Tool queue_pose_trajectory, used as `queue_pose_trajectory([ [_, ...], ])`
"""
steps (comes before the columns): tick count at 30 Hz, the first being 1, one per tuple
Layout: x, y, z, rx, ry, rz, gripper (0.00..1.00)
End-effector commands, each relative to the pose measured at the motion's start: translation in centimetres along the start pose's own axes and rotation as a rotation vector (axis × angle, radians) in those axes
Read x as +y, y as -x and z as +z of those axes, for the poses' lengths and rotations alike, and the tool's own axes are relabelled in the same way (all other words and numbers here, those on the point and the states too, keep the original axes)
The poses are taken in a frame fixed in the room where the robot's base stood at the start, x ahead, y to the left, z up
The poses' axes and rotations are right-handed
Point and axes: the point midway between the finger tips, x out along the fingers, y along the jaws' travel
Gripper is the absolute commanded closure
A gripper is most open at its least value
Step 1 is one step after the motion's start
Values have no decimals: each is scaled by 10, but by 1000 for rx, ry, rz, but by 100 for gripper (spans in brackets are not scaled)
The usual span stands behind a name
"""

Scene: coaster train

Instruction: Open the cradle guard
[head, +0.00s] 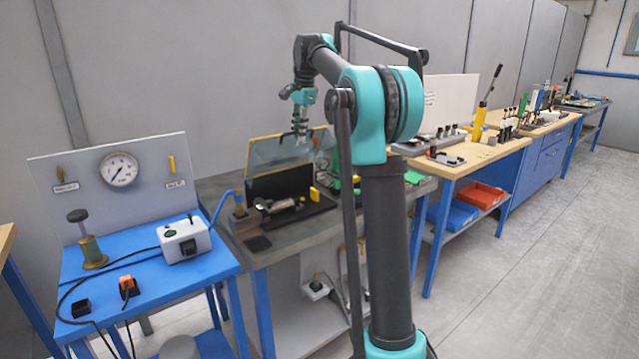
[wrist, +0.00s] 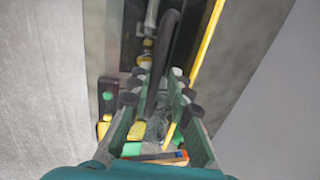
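The cradle guard (head: 272,152) is a clear panel with a yellow top edge. In the head view it stands raised, tilted at the back of the dark cradle (head: 290,183) on the grey bench. A yellow bar, seemingly its edge, runs right of my gripper in the wrist view (wrist: 207,42). My gripper (head: 300,136) hangs at the guard's upper edge; I cannot tell whether it touches. In the wrist view its fingers (wrist: 158,92) are apart, with a dark bar showing between them; nothing is clearly gripped. A metal part (head: 278,205) lies in the cradle.
Left of the cradle is a blue bench (head: 150,262) with a gauge panel (head: 118,170) and a grey-white box (head: 185,240). A grey wall rises close behind. A wooden bench (head: 490,155) with tools stands right. Open floor (head: 530,270) lies at the front right.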

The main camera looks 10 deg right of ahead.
Motion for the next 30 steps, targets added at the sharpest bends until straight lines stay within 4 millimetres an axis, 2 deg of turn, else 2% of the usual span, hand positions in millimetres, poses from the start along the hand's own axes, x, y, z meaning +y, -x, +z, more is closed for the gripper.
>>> queue_pose_trajectory([
  [14,40,-30,0,1,-2,-247,81],
  [30,91,-85,0,0,-2,-585,81],
])
